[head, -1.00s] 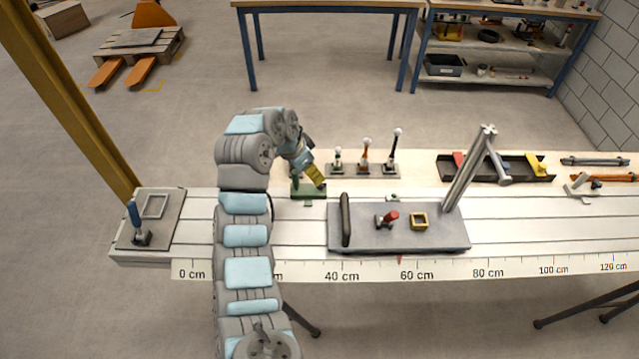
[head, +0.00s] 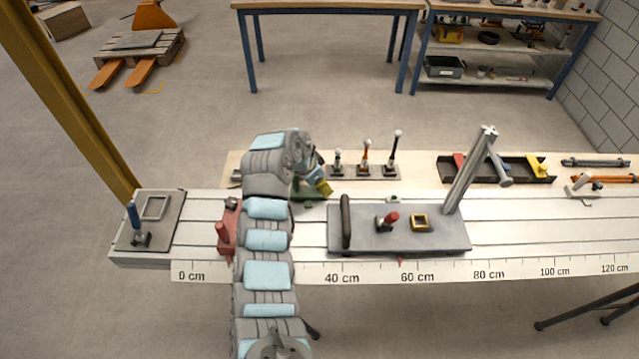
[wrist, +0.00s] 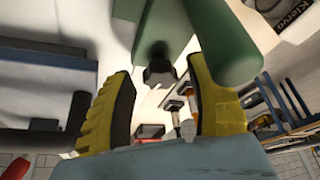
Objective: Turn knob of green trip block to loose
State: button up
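The green trip block (head: 306,195) stands at the back edge of the white slotted bed, partly hidden by my arm. In the wrist view the green block (wrist: 222,38) is large and close at the upper right, beside the right finger. A dark, blocky knob (wrist: 160,72) shows beyond the fingertips, between them in the picture. I cannot tell its setting. My gripper (wrist: 160,95) has its yellow fingers apart with nothing held between them. In the head view my gripper (head: 322,187) is low at the green block, and I cannot tell whether it touches it.
A red block (head: 225,232) stands left of my arm. A grey plate (head: 372,240) with a black handle and red-topped lever lies to the right, with a slanted post. Levers (head: 365,172) stand behind the bed.

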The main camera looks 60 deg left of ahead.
grip_shut()
